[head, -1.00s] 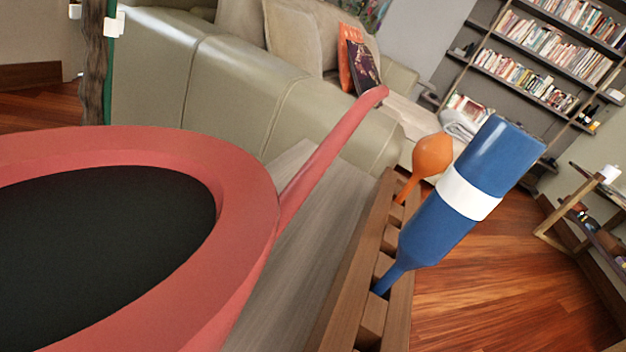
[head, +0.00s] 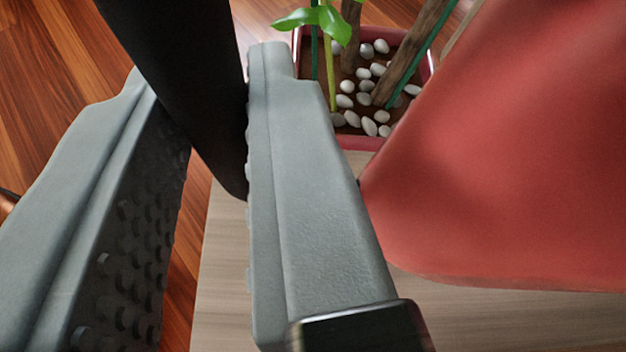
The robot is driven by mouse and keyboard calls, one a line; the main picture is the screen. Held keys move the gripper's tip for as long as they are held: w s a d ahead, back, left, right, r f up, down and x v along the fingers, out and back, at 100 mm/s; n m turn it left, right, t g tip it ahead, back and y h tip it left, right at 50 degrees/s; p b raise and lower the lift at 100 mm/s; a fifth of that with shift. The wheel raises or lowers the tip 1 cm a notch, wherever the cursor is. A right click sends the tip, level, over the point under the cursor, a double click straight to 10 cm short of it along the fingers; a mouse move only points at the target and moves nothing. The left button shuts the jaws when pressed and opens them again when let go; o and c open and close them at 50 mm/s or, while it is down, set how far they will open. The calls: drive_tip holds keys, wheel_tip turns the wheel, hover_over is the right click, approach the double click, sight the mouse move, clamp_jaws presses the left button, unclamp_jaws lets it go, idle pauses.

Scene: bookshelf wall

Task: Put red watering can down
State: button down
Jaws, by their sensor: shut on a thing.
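The red watering can (head: 510,150) fills the right side of the head view, cut off by the frame edges. My gripper (head: 200,90) is on the left, with its two grey, studded fingers on either side of a dark handle-like bar (head: 190,60). It is shut on this bar, which appears to be the can's handle; where the bar joins the red body is not in view. The can's lower edge shows over a pale wooden surface (head: 230,285). I cannot tell whether the can touches that surface.
Reddish wooden floor (head: 50,60) shows at the left. Bare wooden surface shows below the can.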

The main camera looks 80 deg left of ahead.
drive_tip(key=shift+f, duration=4.7)
drive_tip(key=c, duration=1.4)
unclamp_jaws()
drive_tip(key=v, duration=1.2)
